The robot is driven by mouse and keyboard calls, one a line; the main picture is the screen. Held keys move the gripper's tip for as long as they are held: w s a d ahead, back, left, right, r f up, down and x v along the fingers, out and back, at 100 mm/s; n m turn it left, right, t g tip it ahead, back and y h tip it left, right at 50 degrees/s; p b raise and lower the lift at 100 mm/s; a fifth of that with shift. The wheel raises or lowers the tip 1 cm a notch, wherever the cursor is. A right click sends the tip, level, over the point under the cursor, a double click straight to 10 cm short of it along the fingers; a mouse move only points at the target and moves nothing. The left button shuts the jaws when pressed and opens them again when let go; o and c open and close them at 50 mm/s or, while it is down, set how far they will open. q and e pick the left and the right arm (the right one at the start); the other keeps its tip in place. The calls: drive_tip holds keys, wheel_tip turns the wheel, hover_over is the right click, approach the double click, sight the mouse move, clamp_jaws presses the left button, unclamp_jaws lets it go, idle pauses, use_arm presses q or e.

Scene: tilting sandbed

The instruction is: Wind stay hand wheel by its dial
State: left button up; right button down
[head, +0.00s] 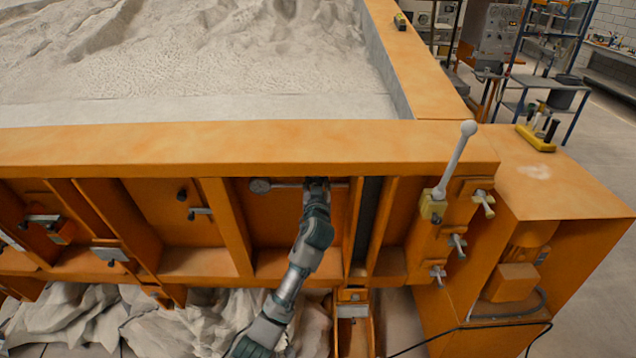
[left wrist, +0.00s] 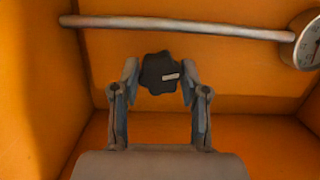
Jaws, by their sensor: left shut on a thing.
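The stay hand wheel is a small black lobed knob (left wrist: 158,73) with a pale mark, in front of a metal stay rod (left wrist: 180,25). The round white dial (left wrist: 308,45) sits at the rod's right end in the left wrist view. In the head view the dial (head: 260,186) is at the rod's left end, inside an orange bay under the sandbed's rim. My left gripper (head: 316,184) reaches into that bay from below and hides the hand wheel there. In the left wrist view my left gripper (left wrist: 159,78) is shut on the hand wheel, one finger each side. The dial's reading is too small to tell.
Orange ribs (head: 226,225) flank the bay. A ball-topped lever (head: 455,160) and several small clamps stand to the right. An orange motor cabinet (head: 560,190) is at far right. Crumpled pale sheeting (head: 70,315) lies on the floor below.

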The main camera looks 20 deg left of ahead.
use_arm(q)
drive_tip(key=shift+d, duration=0.1)
drive_tip(key=shift+m+y, duration=0.3)
drive_tip(key=shift+m, duration=0.7)
drive_tip(key=shift+m+y+p, duration=0.3)
drive_tip(key=shift+m+p, duration=0.15)
drive_tip(key=shift+m, duration=0.65)
drive_tip(key=m+y, duration=0.1)
drive_tip(key=m, duration=0.2)
drive_tip(key=shift+d, duration=0.15)
drive_tip(key=shift+w+f+m, duration=0.1)
drive_tip(key=shift+m, duration=1.1)
drive_tip(key=m+y, duration=0.1)
drive_tip(key=m, duration=0.2)
drive_tip(key=shift+f, duration=0.1)
drive_tip(key=m, duration=0.3)
drive_tip(key=shift+f+t+y, duration=0.15)
drive_tip(key=shift+t+y, duration=0.15)
drive_tip(key=shift+f+m, duration=0.15)
drive_tip(key=shift+m, duration=0.85)
drive_tip(key=shift+f, duration=0.1)
